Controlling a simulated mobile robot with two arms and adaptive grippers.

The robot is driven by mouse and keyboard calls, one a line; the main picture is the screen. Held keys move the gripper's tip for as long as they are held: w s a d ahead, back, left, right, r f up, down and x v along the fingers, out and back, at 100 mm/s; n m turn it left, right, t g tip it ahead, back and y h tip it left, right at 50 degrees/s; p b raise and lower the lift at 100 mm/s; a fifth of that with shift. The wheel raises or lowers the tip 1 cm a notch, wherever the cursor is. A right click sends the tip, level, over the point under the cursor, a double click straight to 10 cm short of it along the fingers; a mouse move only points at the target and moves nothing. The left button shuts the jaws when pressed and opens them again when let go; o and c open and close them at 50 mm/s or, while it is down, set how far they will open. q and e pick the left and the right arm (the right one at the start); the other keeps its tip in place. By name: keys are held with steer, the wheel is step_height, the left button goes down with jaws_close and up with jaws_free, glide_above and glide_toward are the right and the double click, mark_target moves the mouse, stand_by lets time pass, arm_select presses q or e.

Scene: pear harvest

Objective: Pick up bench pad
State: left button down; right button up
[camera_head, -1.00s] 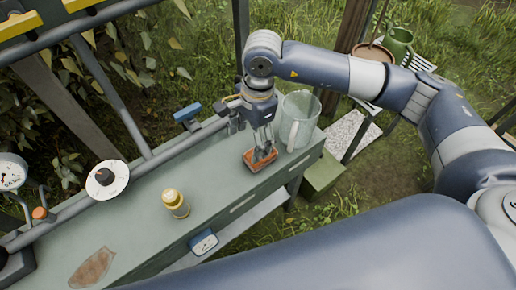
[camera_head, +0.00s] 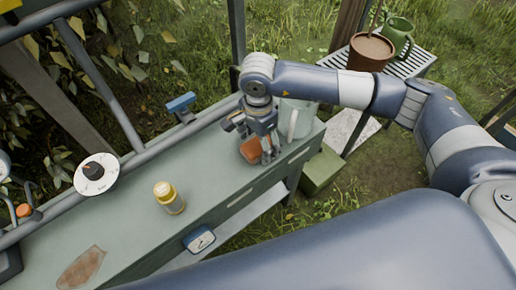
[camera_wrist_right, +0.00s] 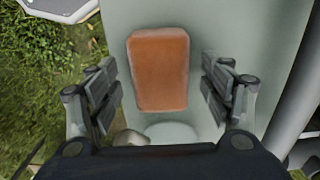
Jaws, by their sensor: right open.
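The bench pad is an orange-brown block (camera_head: 250,150) lying flat on the grey-green bench (camera_head: 130,225), close to the clear pitcher. My right gripper (camera_head: 268,157) is over the pad in the head view and hides part of it. In the right wrist view the pad (camera_wrist_right: 160,70) shows whole between the two spread fingers of the right gripper (camera_wrist_right: 161,80). There is a gap on each side, so the gripper is open and empty. Whether the fingertips are down at pad height is hard to tell. My left gripper is not in view.
The clear pitcher (camera_head: 299,118) stands right beside my right gripper. A yellow-capped jar (camera_head: 168,198) stands farther left on the bench, with clear bench between it and the pad. A brown pot (camera_head: 371,52) and a green can (camera_head: 399,36) stand on a slatted stand behind.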

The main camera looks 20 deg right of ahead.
steer(key=shift+f, duration=0.5)
steer(key=shift+r, duration=0.1)
steer(key=c, duration=1)
steer(key=shift+o, duration=0.2)
steer(key=shift+r+p, duration=0.3)
steer(key=shift+r, duration=0.25)
step_height(320, 180, up, 2)
steer(key=shift+r+p, duration=0.15)
steer(key=shift+p, duration=0.3)
steer(key=s+a, duration=0.2)
steer(key=s, duration=0.5)
steer(key=s+a+r, duration=0.1)
steer(key=s+a, duration=0.1)
steer(key=s, duration=0.6)
steer(key=shift+s+r+b, duration=0.2)
steer(key=shift+r+b, duration=0.1)
steer(key=shift+b, duration=0.05)
steer(key=shift+c, duration=0.4)
